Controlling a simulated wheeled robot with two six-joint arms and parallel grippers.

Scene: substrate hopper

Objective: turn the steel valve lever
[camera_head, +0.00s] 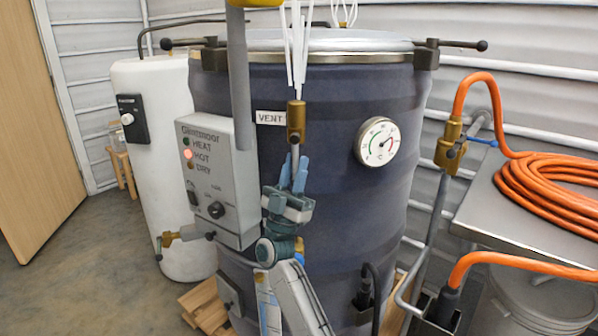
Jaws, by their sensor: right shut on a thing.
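The steel valve lever (295,159) hangs down from a brass valve body (297,121) on the front of the dark blue drum, beside a "VENT" label (270,117). My right gripper (292,178) comes up from below. Its blue fingers are shut around the lower part of the lever and hide its end. The lever points nearly straight down in the picture. My left gripper is not in view.
A grey control box (211,165) and a vertical grey pipe (238,80) stand close left of the lever. A round dial gauge (378,142) is to the right. Another brass valve (448,143) and a coiled orange hose (550,185) are further right.

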